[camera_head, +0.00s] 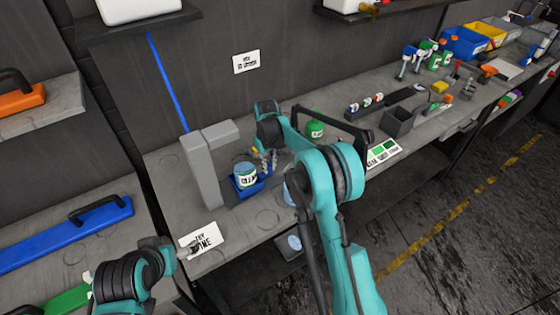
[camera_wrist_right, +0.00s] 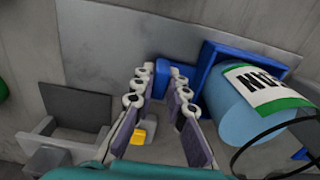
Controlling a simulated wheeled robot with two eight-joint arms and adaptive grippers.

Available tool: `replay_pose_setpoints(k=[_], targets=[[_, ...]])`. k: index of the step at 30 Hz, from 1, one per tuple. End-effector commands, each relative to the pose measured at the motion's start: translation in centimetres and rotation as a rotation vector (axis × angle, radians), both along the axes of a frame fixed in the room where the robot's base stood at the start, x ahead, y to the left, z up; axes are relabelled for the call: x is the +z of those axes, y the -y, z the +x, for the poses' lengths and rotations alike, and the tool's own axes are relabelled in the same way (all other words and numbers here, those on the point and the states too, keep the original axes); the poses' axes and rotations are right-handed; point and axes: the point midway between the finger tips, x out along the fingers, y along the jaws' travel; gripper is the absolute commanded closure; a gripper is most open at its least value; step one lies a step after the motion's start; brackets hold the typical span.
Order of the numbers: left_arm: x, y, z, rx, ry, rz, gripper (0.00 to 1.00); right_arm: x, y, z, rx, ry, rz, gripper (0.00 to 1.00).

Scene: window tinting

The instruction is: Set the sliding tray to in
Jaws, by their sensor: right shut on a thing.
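The sliding tray is a small blue tray (camera_head: 262,183) on the grey bench beside a grey upright frame (camera_head: 203,172). A blue jar with a white and green label (camera_head: 246,174) stands in it. In the right wrist view the tray's blue wall (camera_wrist_right: 212,62) and the jar (camera_wrist_right: 240,110) show at the right. My right gripper (camera_head: 266,162) is at the tray's far side. In the wrist view its fingers (camera_wrist_right: 168,92) are closed around the blue tab at the tray's edge. My left gripper (camera_head: 188,250) is low at the left, over a white sign; its fingers are not clear.
A small yellow block (camera_wrist_right: 139,136) sits below the fingers in the wrist view. A white lettered sign (camera_head: 202,240) lies at the bench's front left. A green bottle (camera_head: 315,128) and a dark grey bin (camera_head: 398,121) stand farther right on the bench.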

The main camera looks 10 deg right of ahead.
Motion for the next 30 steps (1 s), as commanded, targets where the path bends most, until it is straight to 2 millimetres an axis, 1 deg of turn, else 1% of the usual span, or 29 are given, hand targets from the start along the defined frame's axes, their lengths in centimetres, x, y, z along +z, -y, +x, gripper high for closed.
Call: replay_pose_setpoints(k=[1,6,10,18,19,21,30], targets=[[0.0,0.0,0.0,0.0,0.0,0.0,0.12,0.0,-1.0,-0.3,0.003,0.001,0.001,1.0],[-0.1,0.0,0.0,0.0,0.0,0.0,0.12,0.0,-2.8,-1.0,0.002,0.001,0.001,1.0],[-0.1,0.0,0.0,0.0,0.0,0.0,0.12,0.0,-3.3,-1.2,0.001,0.002,0.002,1.0],[-0.1,0.0,0.0,0.0,0.0,0.0,0.12,0.0,-3.4,-1.2,0.002,0.0,0.004,1.0],[-0.1,0.0,0.0,0.0,0.0,0.0,0.12,0.0,-3.4,-1.2,0.002,0.0,0.004,0.82],[-0.1,0.0,0.0,0.0,0.0,0.0,0.12,0.0,-3.4,-1.2,0.002,0.0,0.004,0.66],[-0.1,0.0,0.0,0.0,0.0,0.0,0.12,0.1,-3.2,-1.2,0.001,0.001,0.001,0.66]])
